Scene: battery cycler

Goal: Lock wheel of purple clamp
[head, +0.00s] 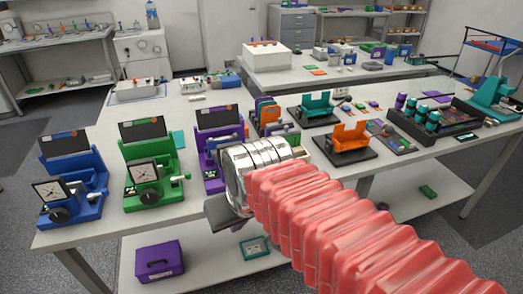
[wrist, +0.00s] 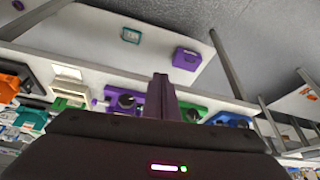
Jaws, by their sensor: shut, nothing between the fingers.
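The purple clamp (head: 212,150) stands on the near table, right of the green and blue ones, with a black panel on top. My arm hides its lower front in the head view. The wrist view is upside down and shows the purple clamp (wrist: 102,103) with its dark round wheel (wrist: 127,101), left of my fingers. My gripper (wrist: 160,82) is shut and empty, its fingers pointing ahead, apart from the wheel in the picture. In the head view my gripper (head: 220,212) is a dark shape at the table's front edge, largely hidden by my arm.
A green clamp (head: 148,160) and a blue clamp (head: 75,180) with dial gauges stand left of the purple one. Orange (head: 350,137) and teal (head: 316,107) holders stand to the right. A purple box (head: 159,261) lies on the lower shelf.

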